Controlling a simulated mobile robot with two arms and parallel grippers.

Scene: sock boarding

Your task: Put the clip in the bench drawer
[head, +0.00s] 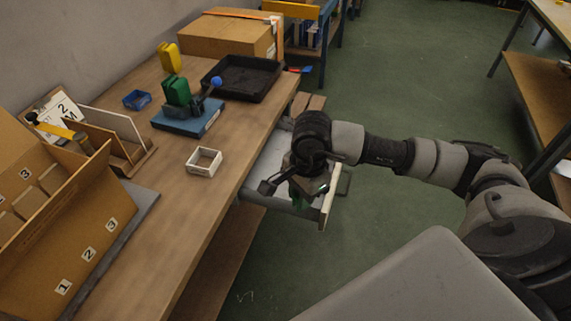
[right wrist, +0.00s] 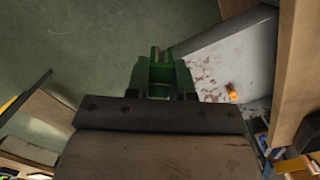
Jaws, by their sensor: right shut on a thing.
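The bench drawer (head: 268,168) is pulled open from the side of the wooden bench, and its front panel (head: 328,208) shows at the right. My right gripper (head: 298,190) is over the open drawer, near its front end, pointing down. It is shut on a green clip (right wrist: 162,76), which shows in the right wrist view beyond the gripper body. In the head view only small green bits show under the gripper. In the right wrist view the drawer's pale, stained floor (right wrist: 232,65) lies to the right of the clip. My left gripper is not in view.
On the bench (head: 178,205) are a white square frame (head: 204,161), a blue-based device (head: 187,121), a black tray (head: 243,77), a yellow container (head: 169,57) and a cardboard box (head: 228,36). A small orange thing (right wrist: 231,92) shows in the drawer. Green floor lies open to the right.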

